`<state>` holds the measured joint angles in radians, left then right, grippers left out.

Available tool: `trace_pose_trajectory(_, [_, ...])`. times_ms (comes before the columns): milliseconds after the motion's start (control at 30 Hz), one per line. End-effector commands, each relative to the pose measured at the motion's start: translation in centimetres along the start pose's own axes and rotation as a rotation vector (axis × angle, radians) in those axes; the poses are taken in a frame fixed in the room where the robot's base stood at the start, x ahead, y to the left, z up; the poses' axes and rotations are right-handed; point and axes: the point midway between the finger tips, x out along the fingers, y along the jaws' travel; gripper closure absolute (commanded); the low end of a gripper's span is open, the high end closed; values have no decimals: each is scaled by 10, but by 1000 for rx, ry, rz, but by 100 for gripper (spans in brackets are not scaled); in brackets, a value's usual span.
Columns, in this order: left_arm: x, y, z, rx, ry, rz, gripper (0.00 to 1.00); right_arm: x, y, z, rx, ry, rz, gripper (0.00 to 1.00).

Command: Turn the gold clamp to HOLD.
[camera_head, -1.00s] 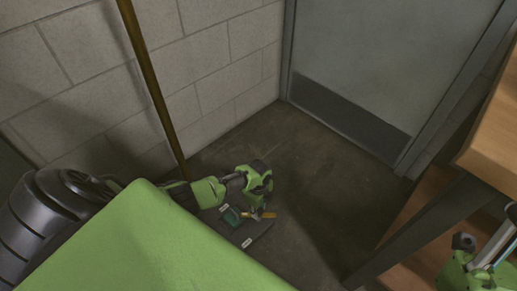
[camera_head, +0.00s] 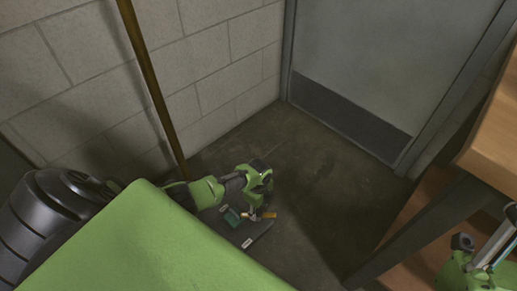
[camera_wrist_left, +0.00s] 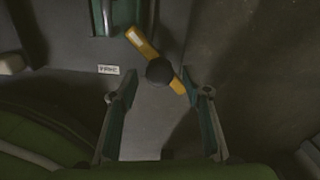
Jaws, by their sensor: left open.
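The gold clamp (camera_head: 269,216) is a short flat bar low on the floor-level dark plate. In the left wrist view the clamp (camera_wrist_left: 143,44) lies diagonally, upper left to lower right, with a dark round knob on its middle. My left gripper (camera_head: 254,213) points down at it. In the left wrist view the open left gripper (camera_wrist_left: 158,96) has a finger on each side of the bar's lower end; the right finger is close to that end, contact unclear. A white label (camera_wrist_left: 108,70) lies left of the clamp; its lettering is too blurred to read surely.
The dark plate (camera_head: 258,231) carries a teal part (camera_head: 232,216) and two white labels. A brown pole (camera_head: 152,85) stands by the block wall. A wooden table (camera_head: 497,120) is at right, with green and dark parts of my right arm in front. Bare floor lies between.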

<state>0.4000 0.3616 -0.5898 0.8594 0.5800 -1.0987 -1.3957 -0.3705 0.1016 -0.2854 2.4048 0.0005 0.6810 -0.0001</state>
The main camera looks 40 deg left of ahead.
Motion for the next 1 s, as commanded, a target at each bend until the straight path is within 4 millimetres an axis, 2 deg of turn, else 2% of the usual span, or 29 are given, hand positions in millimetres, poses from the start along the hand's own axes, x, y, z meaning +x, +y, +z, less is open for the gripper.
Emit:
trace_pose_trajectory(167, [-20, 0, 1, 2, -1, -3, 56, 0, 0, -1, -1, 1, 0, 75])
trace_pose_trajectory(500, [-76, 0, 1, 1, -2, -3, 56, 0, 0, -1, -2, 2, 0, 75])
trace_pose_trajectory(700, [-102, 0, 1, 1, -2, -2, 56, 0, 0, -1, -2, 2, 0, 75])
trace_pose_trajectory(1000, [-114, 1, 0, 1, -2, 0, 56, 1, 0, -1, -2, 2, -1, 75])
